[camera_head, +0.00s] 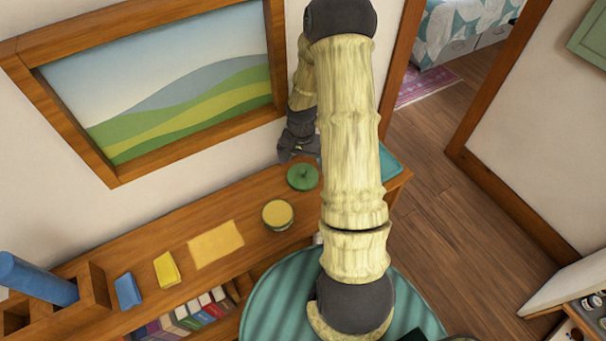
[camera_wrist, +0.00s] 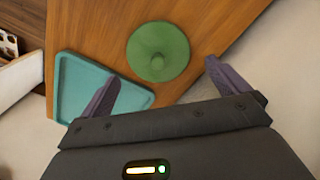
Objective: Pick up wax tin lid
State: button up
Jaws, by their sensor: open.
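The wax tin lid (camera_head: 303,177) is a round green disc with a small knob in its middle. It lies on the wooden shelf top, and it also shows in the wrist view (camera_wrist: 158,51) just beyond my fingertips. My gripper (camera_wrist: 162,80) is open and empty, with the lid lying ahead of the gap between its two fingers. In the head view, my gripper (camera_head: 293,152) is just behind the lid, partly hidden by my arm. A round tin (camera_head: 278,214) with a yellow top stands on the shelf, nearer than the lid.
A teal tray (camera_wrist: 72,88) lies on the shelf top (camera_head: 195,217) beside the lid, under one finger in the wrist view. A yellow sheet (camera_head: 216,245), a yellow block (camera_head: 167,270) and a blue block (camera_head: 128,291) lie further left. A framed picture (camera_head: 185,95) hangs behind.

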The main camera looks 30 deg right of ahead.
aim_at(303, 171)
jog(key=shift+s+f+p, duration=0.15)
jog(key=shift+f+p, duration=1.3)
jog(key=shift+f, duration=1.2)
jog(key=shift+r, duration=0.1)
jog(key=shift+d, duration=0.1)
jog(key=shift+c, duration=0.4)
jog(key=c, duration=0.5)
